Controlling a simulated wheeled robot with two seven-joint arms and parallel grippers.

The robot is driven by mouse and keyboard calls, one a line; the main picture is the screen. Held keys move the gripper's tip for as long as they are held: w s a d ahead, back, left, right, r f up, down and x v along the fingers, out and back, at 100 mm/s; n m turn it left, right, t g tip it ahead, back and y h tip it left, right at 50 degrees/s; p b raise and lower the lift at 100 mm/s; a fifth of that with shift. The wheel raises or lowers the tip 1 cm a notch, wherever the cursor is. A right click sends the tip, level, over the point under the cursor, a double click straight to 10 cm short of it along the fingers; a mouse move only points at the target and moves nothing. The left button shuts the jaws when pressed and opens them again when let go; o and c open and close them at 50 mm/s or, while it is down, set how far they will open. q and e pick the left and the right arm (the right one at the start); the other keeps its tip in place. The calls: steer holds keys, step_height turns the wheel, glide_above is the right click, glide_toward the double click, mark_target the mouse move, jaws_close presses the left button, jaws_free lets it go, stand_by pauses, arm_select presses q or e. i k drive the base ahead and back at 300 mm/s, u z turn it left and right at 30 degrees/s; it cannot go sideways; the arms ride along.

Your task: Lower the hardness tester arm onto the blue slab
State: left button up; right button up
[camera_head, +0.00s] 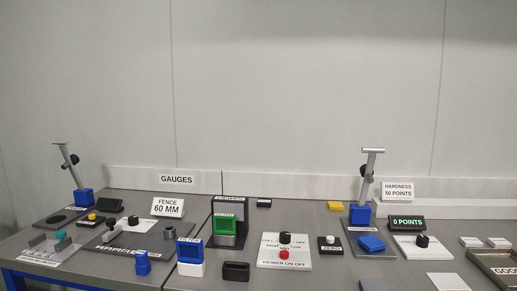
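The hardness tester (360,212) stands on the right part of the bench, with a blue block at its base. Its silver arm (370,166) points up from the block, topped by a crossbar and carrying a black round part. The blue slab (371,243) lies on a grey plate just in front of the block, and the arm is apart from it. A display (407,222) beside it reads 0 POINTS. The sign (397,190) behind reads HARDNESS 50 POINTS. Neither of my grippers shows in the head view.
A similar raised-arm device (82,197) stands at far left. A knob panel (420,246) is right of the slab, and a zero button (330,245) is left. A viewer panel (270,256) and green filter block (225,225) are mid-bench. A tray (480,254) is far right.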

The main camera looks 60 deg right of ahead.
mark_target(367, 172)
steer(key=u, duration=0.55)
steer(key=k, duration=1.55)
steer(key=z, duration=1.1)
